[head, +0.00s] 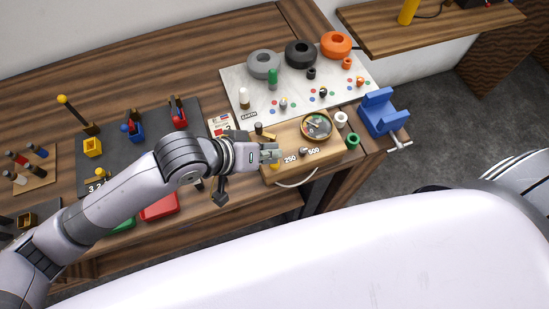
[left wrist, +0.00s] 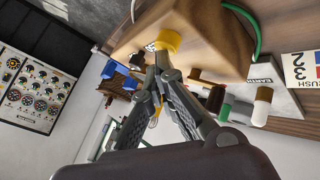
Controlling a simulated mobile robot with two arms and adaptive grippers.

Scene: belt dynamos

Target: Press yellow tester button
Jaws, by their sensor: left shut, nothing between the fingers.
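The tester is a wooden box (head: 327,153) with a round dial (head: 317,126) and the labels 250 and 500, at the right part of the bench. Its yellow button (left wrist: 168,40) shows in the left wrist view, just beyond my left fingertips (left wrist: 164,66). In the head view only a bit of yellow (head: 275,166) shows, beneath my left gripper (head: 273,153). That gripper is shut and empty, its tips at the left end of the box. I cannot tell whether the tips touch the button. My right gripper is not in view.
A pale board (head: 236,82) with grey, black and orange rings stands behind the tester. A blue cradle (head: 382,112) stands to its right. A dark mat (head: 95,130) with tools and a red tray (head: 160,207) lie left, near my arm.

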